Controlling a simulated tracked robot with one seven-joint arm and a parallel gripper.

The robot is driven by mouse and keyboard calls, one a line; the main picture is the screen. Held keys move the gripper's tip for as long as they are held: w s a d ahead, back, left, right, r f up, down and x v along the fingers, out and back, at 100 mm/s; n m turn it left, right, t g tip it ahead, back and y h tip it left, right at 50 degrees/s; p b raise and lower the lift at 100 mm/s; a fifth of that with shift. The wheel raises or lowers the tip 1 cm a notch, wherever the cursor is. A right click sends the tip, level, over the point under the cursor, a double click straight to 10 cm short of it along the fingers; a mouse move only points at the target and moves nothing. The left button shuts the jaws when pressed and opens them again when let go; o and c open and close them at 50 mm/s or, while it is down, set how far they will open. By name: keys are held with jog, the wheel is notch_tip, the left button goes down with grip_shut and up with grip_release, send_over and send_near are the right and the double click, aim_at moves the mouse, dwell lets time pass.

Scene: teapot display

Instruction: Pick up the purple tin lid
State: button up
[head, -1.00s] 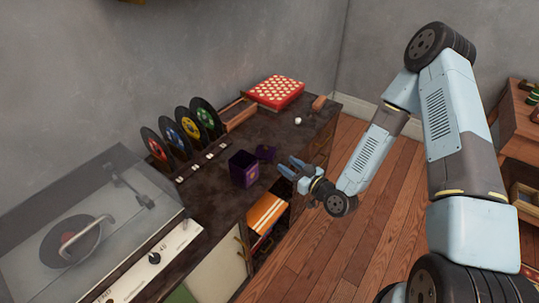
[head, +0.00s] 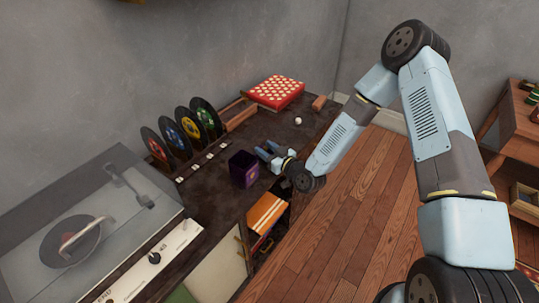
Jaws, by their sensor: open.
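The purple tin (head: 244,169) stands open on the dark cabinet top, near its front edge. My gripper (head: 268,150) is open just right of and behind the tin, low over the cabinet top, its fingers pointing left and back. The purple tin lid is not clearly visible now; the fingers are at its earlier spot and appear to hide it. I cannot tell whether the fingers touch it.
Several records (head: 187,127) stand in a rack behind the tin. A record player (head: 95,225) is at left. A red dotted box (head: 276,92) and a small white ball (head: 298,121) are farther back. Orange sleeves (head: 266,215) sit below the front edge.

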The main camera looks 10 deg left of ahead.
jog(key=shift+w+a, duration=0.15)
jog(key=shift+a, duration=0.05)
jog(key=shift+c, duration=0.2)
grip_shut()
dwell(0.4)
